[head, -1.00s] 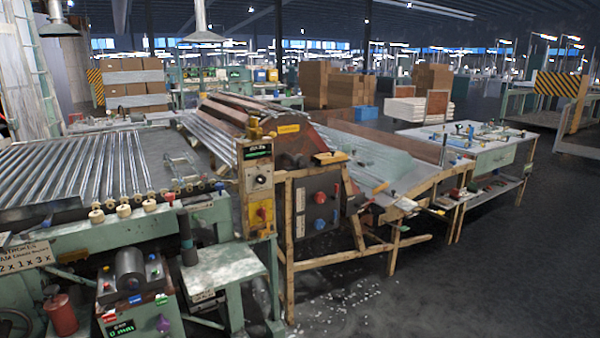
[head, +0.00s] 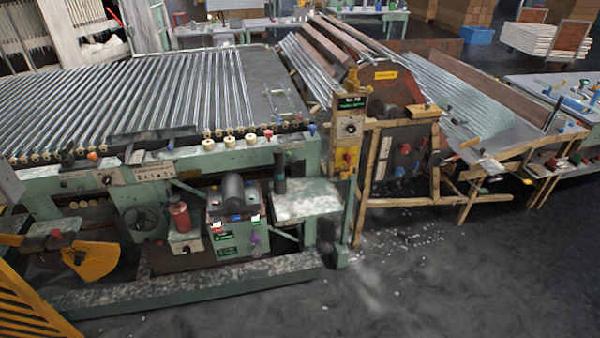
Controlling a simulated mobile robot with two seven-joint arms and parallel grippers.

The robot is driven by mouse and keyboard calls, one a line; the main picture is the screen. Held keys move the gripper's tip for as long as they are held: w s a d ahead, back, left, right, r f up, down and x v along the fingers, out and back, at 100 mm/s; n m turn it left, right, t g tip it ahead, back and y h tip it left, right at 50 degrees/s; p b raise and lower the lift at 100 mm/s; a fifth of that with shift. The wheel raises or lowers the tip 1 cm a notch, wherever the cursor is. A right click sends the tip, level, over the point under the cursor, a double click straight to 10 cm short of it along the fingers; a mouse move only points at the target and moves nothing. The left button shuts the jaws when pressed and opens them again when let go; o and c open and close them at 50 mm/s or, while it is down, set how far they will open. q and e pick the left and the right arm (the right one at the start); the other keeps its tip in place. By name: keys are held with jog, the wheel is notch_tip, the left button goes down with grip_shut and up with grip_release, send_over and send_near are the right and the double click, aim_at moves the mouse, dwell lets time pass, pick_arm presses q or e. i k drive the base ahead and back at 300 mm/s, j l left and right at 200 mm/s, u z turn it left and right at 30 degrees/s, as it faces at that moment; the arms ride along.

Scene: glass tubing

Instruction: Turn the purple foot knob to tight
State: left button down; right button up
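A small purple knob (head: 255,239) sits on the right part of the front of a green machine box (head: 226,246), low down beneath the roller table. Green lit displays are on the same front, to the left of the knob. The knob is too small to tell which setting it points at. Neither of my grippers shows in the head view.
A green side table (head: 306,202) and a control post (head: 348,140) stand to the right. A low green base rail (head: 190,286) runs along the floor in front. The dark floor (head: 450,290) at front right is open.

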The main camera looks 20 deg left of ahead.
aim_at(254, 239)
jog(key=i+j, duration=0.1)
jog(key=j, duration=0.8)
jog(key=i+j+u, duration=0.1)
jog(key=j, duration=0.35)
jog(key=i+j, duration=0.15)
jog(key=j, duration=0.25)
jog(key=i+j+u, duration=0.1)
jog(key=j, duration=0.35)
jog(key=i+j, duration=0.1)
jog(key=j, duration=0.35)
jog(key=i+j, duration=0.1)
jog(key=j, duration=0.3)
jog(key=i+j+u, duration=0.1)
jog(key=j, duration=0.35)
